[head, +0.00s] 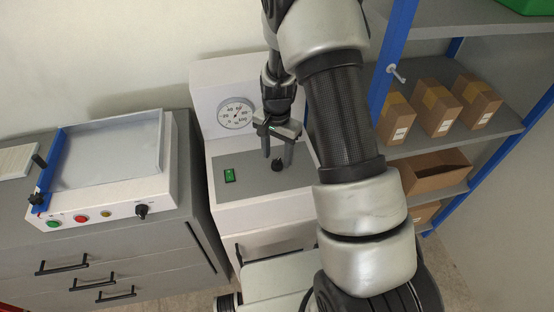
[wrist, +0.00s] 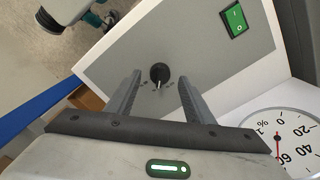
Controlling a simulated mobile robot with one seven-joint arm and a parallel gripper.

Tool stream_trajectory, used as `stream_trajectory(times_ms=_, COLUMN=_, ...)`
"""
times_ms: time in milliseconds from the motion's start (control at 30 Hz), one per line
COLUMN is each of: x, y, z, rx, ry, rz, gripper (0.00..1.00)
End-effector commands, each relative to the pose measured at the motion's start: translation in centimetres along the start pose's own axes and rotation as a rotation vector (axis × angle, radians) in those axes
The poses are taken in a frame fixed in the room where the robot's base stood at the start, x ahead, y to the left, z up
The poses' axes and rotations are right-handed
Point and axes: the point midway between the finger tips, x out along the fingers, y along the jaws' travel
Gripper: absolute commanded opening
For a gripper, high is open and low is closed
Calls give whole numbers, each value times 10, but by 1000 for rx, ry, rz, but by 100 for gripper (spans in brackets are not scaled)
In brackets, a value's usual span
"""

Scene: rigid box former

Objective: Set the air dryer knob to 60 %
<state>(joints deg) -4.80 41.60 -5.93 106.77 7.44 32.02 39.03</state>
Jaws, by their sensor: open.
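The air dryer is a white machine with a grey sloped top (head: 240,190). Its small black knob (head: 277,163) sits on that top and shows in the wrist view (wrist: 160,74) with a white pointer line. A round percent gauge (head: 236,115) stands on the upright back panel. In the wrist view the gauge (wrist: 262,124) is partly cut off; its red needle lies near 60, exact value unclear. My gripper (head: 278,157) is open above the knob, one finger on each side. In the wrist view the gripper (wrist: 158,78) straddles the knob without visible contact.
A green rocker switch (head: 229,175) is left of the knob. Another machine with a blue bar, coloured buttons and its own black knob (head: 143,210) stands on drawers at left. A blue-framed shelf with cardboard boxes (head: 436,108) is at right.

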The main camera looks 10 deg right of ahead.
Motion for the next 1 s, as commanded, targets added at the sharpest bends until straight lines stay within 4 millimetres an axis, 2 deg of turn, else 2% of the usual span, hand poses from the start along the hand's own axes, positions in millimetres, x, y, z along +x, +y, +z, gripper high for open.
stream_trajectory(times_ms=100, x=15, y=0, z=0, rx=0, ry=-1, rz=1, gripper=48)
stream_trajectory(times_ms=200, x=22, y=0, z=0, rx=0, ry=0, rz=0, gripper=48)
stream_trajectory(times_ms=533, x=24, y=0, z=0, rx=0, ry=0, rz=0, gripper=48)
stream_trajectory(times_ms=767, x=24, y=0, z=0, rx=0, ry=0, rz=0, gripper=9)
stream_trajectory(times_ms=800, x=24, y=0, z=0, rx=0, ry=0, rz=0, gripper=7)
stream_trajectory(times_ms=1000, x=24, y=0, z=0, rx=-15, ry=1, rz=-1, gripper=7)
